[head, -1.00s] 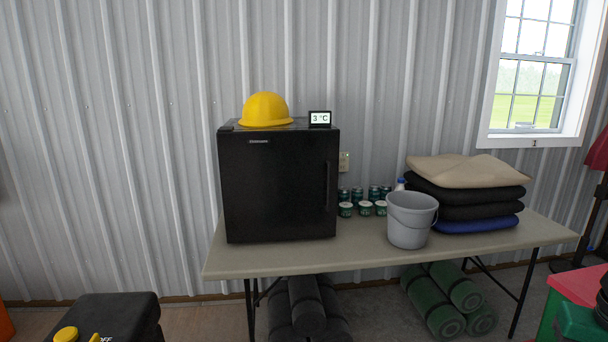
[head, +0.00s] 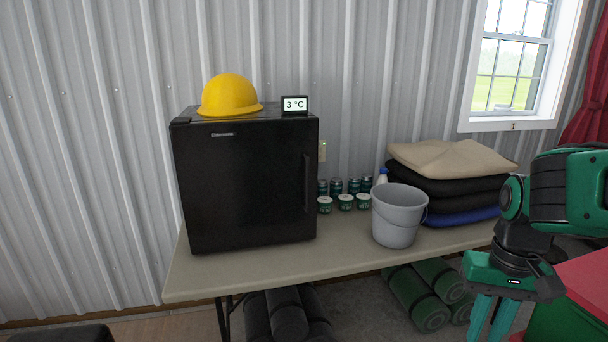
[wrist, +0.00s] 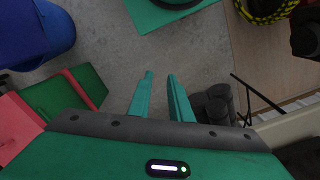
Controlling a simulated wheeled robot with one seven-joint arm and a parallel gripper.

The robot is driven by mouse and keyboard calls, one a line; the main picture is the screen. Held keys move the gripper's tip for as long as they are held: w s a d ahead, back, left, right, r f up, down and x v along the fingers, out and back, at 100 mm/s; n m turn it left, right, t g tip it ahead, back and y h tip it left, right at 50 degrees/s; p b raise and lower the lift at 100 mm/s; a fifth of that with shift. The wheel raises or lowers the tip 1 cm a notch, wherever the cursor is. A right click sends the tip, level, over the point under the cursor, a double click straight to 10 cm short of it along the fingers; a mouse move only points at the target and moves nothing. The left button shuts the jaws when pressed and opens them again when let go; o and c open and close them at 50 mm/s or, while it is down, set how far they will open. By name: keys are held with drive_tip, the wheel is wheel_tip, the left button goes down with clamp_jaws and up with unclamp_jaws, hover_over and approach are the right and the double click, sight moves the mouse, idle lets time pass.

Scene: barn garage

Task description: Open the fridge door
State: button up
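The small black fridge (head: 245,185) stands on the left part of a folding table, its door shut. A dark vertical handle (head: 307,183) runs along the right side of the door. My gripper (head: 490,320) is at the lower right in the head view, pointing down, well to the right of the fridge and in front of the table. In the wrist view my gripper (wrist: 161,78) shows two green fingers apart with only floor between them. It is open and empty. The fridge is not clearly seen in the wrist view.
A grey bucket (head: 397,215) stands right of the fridge, before stacked cushions (head: 445,185) and near several cans (head: 345,201). A yellow hard hat (head: 230,95) and a 3 °C display (head: 295,104) sit on the fridge. The table (head: 260,270) is bare before the door.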

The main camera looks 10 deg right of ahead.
drive_tip(key=n+t+y, duration=0.3)
drive_tip(key=n+t, duration=0.6)
drive_tip(key=t, duration=0.9)
approach(309, 172)
drive_tip(key=w, duration=0.3)
drive_tip(key=w+a, duration=0.1)
drive_tip(key=w, duration=0.3)
drive_tip(key=w+a, duration=0.1)
drive_tip(key=w, duration=0.2)
drive_tip(key=shift+w, duration=0.3)
drive_tip(key=shift+c, duration=0.6)
clamp_jaws()
